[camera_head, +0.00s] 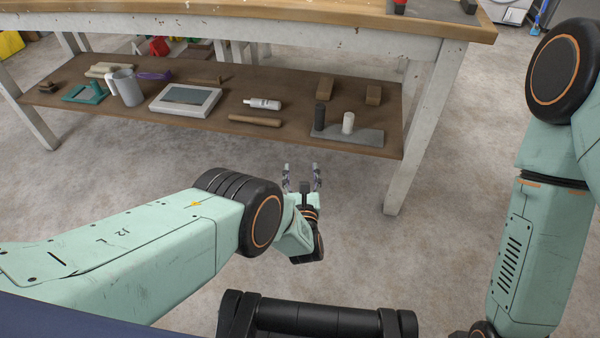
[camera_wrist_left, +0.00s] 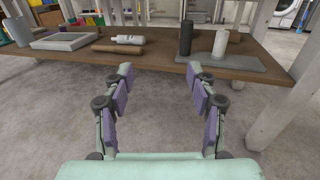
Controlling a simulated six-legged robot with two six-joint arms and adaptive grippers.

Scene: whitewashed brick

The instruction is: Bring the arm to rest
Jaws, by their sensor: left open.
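My left gripper (camera_head: 301,178) is open and empty in the head view, in front of the workbench's lower shelf (camera_head: 225,120). In the left wrist view the two fingers of the left gripper (camera_wrist_left: 166,85) are spread wide, with bare floor between them and the shelf edge above. My left arm (camera_head: 130,260) reaches in from the left of the head view. My right arm (camera_head: 535,245) shows at the right edge of the head view, and its gripper is out of sight.
The shelf holds a grey jug (camera_head: 125,87), a framed panel (camera_head: 186,100), a white bottle (camera_head: 262,104), a wooden rod (camera_head: 254,121), a dark cylinder (camera_head: 319,117) and a white cylinder (camera_head: 348,122) on a grey plate. A table leg (camera_head: 418,140) stands right. The concrete floor (camera_head: 400,250) is clear.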

